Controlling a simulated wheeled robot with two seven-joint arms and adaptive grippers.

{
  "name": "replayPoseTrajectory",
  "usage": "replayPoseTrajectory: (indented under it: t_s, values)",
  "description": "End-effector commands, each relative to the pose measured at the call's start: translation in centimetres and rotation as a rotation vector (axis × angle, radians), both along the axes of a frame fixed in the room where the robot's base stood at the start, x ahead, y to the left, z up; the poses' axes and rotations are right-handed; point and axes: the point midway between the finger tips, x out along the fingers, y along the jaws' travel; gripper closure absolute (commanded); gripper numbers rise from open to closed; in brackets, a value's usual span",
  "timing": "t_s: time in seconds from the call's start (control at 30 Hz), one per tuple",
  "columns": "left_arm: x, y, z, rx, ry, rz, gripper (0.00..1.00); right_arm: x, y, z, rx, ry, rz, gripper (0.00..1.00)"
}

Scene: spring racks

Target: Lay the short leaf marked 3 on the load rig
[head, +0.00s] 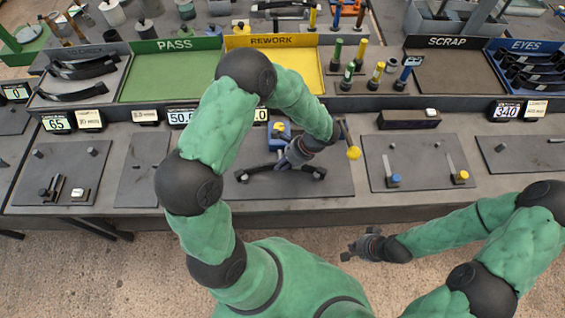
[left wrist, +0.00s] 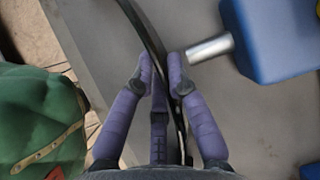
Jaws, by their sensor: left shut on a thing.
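A dark, slim curved leaf (head: 265,168) spans the grey plate (head: 335,187) in front of the blue rig block (head: 278,130). My left gripper (head: 285,163) is over its middle. In the left wrist view the purple fingers of the left gripper (left wrist: 162,70) are shut on the leaf (left wrist: 147,28), which runs between them. The blue block (left wrist: 270,45) with its silver rod is beside the leaf. No number on the leaf is readable. Whether the leaf touches the plate is unclear. My right gripper (head: 352,252) hangs over the floor, apart from the bench; its jaw opening is unclear.
Behind are the green PASS tray (head: 170,80), yellow REWORK tray (head: 300,60), SCRAP tray (head: 455,90) and EYES tray (head: 540,78). A left tray (head: 55,70) holds dark leaves. A plate (head: 420,150) with blue and yellow knobs lies right. A yellow-ended lever (head: 353,153) stands beside the rig.

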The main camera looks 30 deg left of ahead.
Motion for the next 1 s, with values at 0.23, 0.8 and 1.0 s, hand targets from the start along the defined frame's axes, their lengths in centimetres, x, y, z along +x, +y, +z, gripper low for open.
replayPoseTrajectory:
  t_s: [0.23,0.8,1.0]
  values:
    - [-0.12,-0.02,-0.02,0.001,0.003,0.0,1.0,0.0,0.0,-0.02,0.0,0.0,0.0,1.0]
    - [-0.16,-0.03,-0.4,0.0,0.004,0.001,0.56,0.0,0.0,-0.3,0.0,0.0,0.0,1.0]
    - [-0.18,-0.06,-0.49,-0.001,0.005,0.0,0.42,0.0,0.0,-0.3,0.0,0.0,0.0,1.0]
